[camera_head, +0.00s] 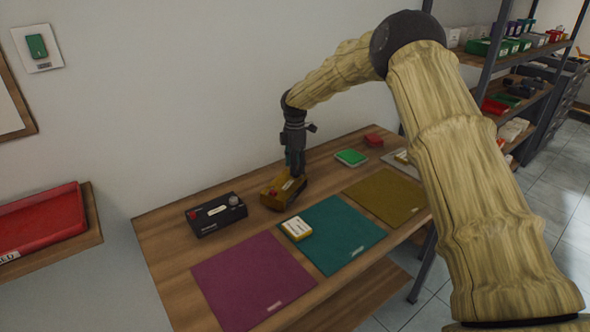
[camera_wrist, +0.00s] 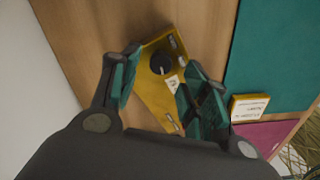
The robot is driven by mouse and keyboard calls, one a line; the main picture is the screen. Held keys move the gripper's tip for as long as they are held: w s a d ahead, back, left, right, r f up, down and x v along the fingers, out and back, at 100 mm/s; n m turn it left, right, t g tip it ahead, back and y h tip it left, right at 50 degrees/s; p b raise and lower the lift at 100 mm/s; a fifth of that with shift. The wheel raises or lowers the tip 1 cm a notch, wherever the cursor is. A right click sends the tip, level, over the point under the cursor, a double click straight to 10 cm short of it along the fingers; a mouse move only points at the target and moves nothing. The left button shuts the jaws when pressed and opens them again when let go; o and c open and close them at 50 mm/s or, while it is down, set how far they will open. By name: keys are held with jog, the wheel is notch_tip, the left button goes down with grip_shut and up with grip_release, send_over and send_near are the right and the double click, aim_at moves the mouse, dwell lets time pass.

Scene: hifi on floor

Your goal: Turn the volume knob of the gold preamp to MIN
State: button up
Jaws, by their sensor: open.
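The gold preamp (camera_head: 270,199) stands on the wooden bench near the wall. In the wrist view the preamp (camera_wrist: 151,93) lies below my gripper, with a round dark knob (camera_wrist: 161,64) and a pale label on top. My gripper (camera_wrist: 162,62) is open, its green-padded fingers to either side of the knob. Whether the fingers touch the knob I cannot tell. In the head view my gripper (camera_head: 294,170) points down over the preamp and hides part of its top.
A black device (camera_head: 216,214) with a red and a pale knob stands left of the preamp. Purple (camera_head: 250,280), teal (camera_head: 345,238) and olive (camera_head: 385,196) mats lie in front. A yellow-and-white box (camera_head: 297,228) sits on the teal mat. A green box (camera_head: 351,157) is farther right.

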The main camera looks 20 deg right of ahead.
notch_tip(320, 180, up, 10)
dwell(0.4)
jog(key=shift+f, duration=0.15)
